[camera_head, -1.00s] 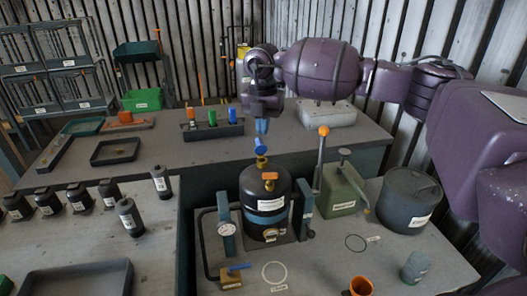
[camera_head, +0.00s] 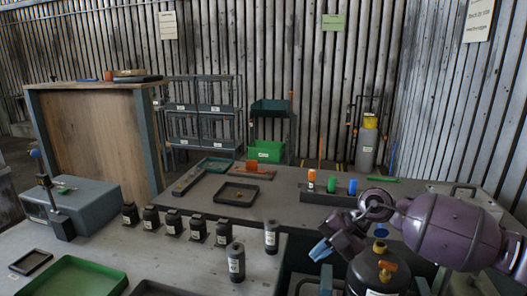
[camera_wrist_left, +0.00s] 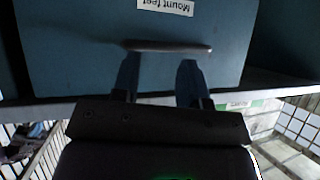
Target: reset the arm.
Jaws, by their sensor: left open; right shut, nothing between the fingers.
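My right gripper (camera_head: 321,250) hangs from the purple arm at the lower right of the head view. Its blue fingers are shut with nothing between them, left of the dark tank (camera_head: 368,272). A small blue piece (camera_head: 381,231) shows above the tank's brass-coloured fitting. My left gripper (camera_wrist_left: 158,68) is seen only in the left wrist view. Its two dark blue fingers are open and apart, just below a bar handle (camera_wrist_left: 168,47) on a blue drawer front (camera_wrist_left: 80,35) labelled "Mount feet". Whether the fingers touch the handle I cannot tell.
A row of black bottles (camera_head: 172,222) stands on the near bench, with a green tray (camera_head: 72,278) at front left. Behind them are a dark tray (camera_head: 237,194) and a rack with orange, green and blue pieces (camera_head: 332,189). A grey box machine (camera_head: 85,207) stands at left.

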